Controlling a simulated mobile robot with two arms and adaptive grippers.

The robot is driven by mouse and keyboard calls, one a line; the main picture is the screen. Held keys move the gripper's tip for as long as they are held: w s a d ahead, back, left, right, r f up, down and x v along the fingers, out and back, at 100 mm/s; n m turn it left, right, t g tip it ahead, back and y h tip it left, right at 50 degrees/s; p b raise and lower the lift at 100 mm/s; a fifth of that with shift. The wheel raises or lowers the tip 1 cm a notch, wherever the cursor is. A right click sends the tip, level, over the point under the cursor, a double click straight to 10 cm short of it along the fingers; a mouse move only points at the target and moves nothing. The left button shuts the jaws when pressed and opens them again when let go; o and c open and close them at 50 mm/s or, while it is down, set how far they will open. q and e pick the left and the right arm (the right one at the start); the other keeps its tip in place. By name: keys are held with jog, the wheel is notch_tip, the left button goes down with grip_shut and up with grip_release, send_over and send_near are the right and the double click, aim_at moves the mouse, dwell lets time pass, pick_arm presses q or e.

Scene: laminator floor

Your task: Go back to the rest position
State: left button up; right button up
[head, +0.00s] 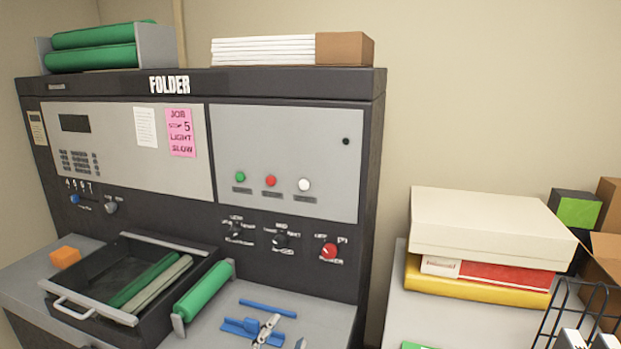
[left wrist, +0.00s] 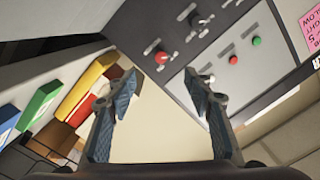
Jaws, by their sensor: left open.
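The left wrist view looks tilted towards the machine's panel and the boxes. The gripper appears clear of the panel. The rest of the left arm is hidden. My right gripper is in neither view.
The folder machine (head: 281,150) carries a red knob (head: 329,251). A black tray (head: 92,262) with rollers, an orange block (head: 65,257), a green roller (head: 203,291) and blue pieces (head: 240,326) occupy its shelf. Boxes (head: 490,225) and a wire rack (head: 590,310) stand right.

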pick_arm(q)
jog(key=s+a+f+n+g+y, duration=0.4)
jog(key=s+a+f+n+g, duration=0.2)
jog(key=s+a+f, duration=0.45)
jog(key=s+a+f+n+g, duration=0.2)
jog(key=s+f+g, duration=0.2)
jog(key=s, duration=0.6)
jog(key=s+a+f+n+g, duration=0.15)
jog(key=s+f+g, duration=0.25)
jog(key=s, duration=0.7)
notch_tip(320, 180, down, 29)
jog(key=s+g+b, duration=0.1)
jog(key=s+b, duration=0.1)
jog(key=s+a+f, duration=0.2)
jog(key=s+f, duration=0.6)
jog(key=s+a+f+g+y, duration=0.1)
jog(key=s+f, duration=0.7)
jog(key=shift+s+a+b, duration=0.3)
jog(key=shift+a, duration=0.1)
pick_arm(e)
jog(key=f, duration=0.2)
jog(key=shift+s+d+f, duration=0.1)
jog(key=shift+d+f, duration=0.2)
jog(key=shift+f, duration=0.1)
pick_arm(q)
jog(key=shift+m, duration=0.25)
